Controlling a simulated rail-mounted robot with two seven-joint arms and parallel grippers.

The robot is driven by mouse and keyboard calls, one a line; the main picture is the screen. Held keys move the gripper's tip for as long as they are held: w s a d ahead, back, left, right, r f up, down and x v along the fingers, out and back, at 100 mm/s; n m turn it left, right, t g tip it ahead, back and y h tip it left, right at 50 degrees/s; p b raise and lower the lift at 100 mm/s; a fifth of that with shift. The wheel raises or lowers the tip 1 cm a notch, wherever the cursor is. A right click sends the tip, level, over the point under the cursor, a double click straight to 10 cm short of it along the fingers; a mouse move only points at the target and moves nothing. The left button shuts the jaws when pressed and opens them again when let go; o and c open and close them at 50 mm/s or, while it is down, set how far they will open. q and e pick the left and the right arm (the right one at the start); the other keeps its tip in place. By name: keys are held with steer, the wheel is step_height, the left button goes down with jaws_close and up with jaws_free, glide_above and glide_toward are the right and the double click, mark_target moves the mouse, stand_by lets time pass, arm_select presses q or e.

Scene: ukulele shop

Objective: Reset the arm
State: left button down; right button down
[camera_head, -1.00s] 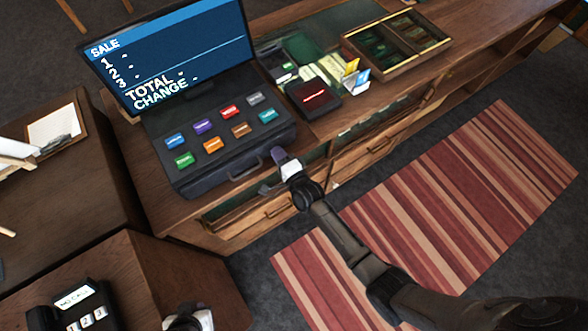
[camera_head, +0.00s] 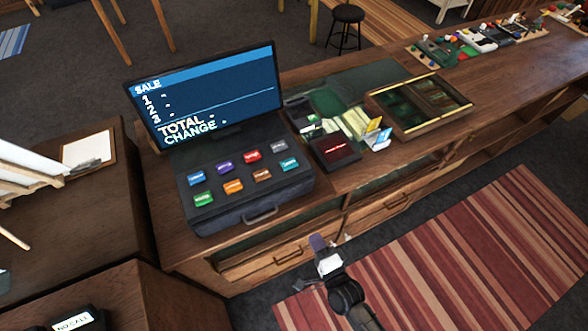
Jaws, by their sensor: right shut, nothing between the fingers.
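My right gripper (camera_head: 320,252) shows at the bottom middle, in front of the counter drawers. It is shut and empty, and it appears apart from the counter. My right arm (camera_head: 352,305) runs down from it to the bottom edge over the striped rug. My left gripper is not in view. The cash register (camera_head: 250,178), with coloured keys and a screen (camera_head: 205,95) reading SALE, TOTAL and CHANGE, stands on the counter beyond the gripper.
The wooden counter (camera_head: 500,75) bears a card reader (camera_head: 335,152), a card holder (camera_head: 377,137) and a divided tray (camera_head: 420,105). A clipboard (camera_head: 88,150) lies on the left cabinet. The striped rug (camera_head: 480,245) is clear at right.

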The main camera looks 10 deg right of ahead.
steer(key=s+a+f+n+g+y, duration=0.1)
steer(key=s+a+f+n+g, duration=0.3)
steer(key=n+g, duration=0.7)
steer(key=s+d+r+n+g+h, duration=0.1)
steer(key=s+d+r+n+h, duration=0.2)
steer(key=s+d, duration=0.4)
steer(key=s+d+r+n+g+h, duration=0.25)
steer(key=s+d+r, duration=0.3)
steer(key=s, duration=0.35)
step_height(320, 180, up, 15)
steer(key=p, duration=1.5)
steer(key=shift+s+f+n+y, duration=0.15)
steer(key=shift+s+n+y, duration=0.2)
steer(key=shift+n, duration=0.1)
steer(key=shift+d+t, duration=0.1)
steer(key=shift+t, duration=0.15)
